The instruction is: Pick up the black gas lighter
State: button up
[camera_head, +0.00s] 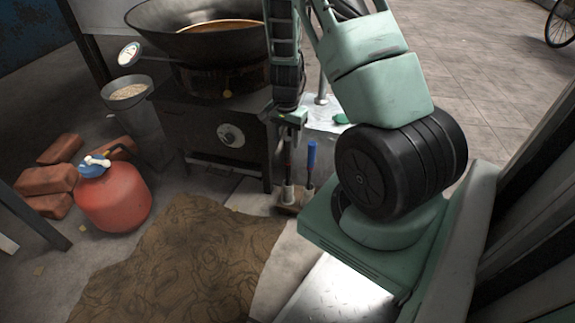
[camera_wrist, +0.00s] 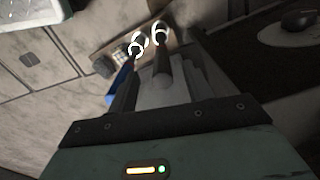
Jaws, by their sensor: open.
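The black gas lighter appears to be the dark upright rod (camera_wrist: 163,64) between the finger ends of my gripper (camera_wrist: 168,82) in the wrist view. Its far end stands in a white-ringed hole of a small wooden holder (camera_wrist: 108,62). In the head view, a dark rod (camera_head: 288,172) stands in the same holder beside a blue-handled tool (camera_head: 311,155). My gripper (camera_head: 289,140) is above the holder there, pointing down, open and around or very near the rod's top. Contact cannot be told. The fingers are partly dark and hard to make out.
A black stove (camera_head: 225,140) with a large wok (camera_head: 165,45) stands just left of my gripper. A metal-topped surface (camera_head: 325,112) is behind it. A red gas bottle (camera_head: 115,200), bricks (camera_head: 45,180) and a brown cloth (camera_head: 185,265) lie on the floor at left.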

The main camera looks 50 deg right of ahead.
aim_at(287, 148)
jog(key=f+b, duration=0.2)
jog(key=f, duration=0.1)
jog(key=f+b, duration=0.2)
jog(key=shift+w+d+f, duration=0.15)
jog(key=shift+d, duration=0.25)
jog(key=c, duration=1.1)
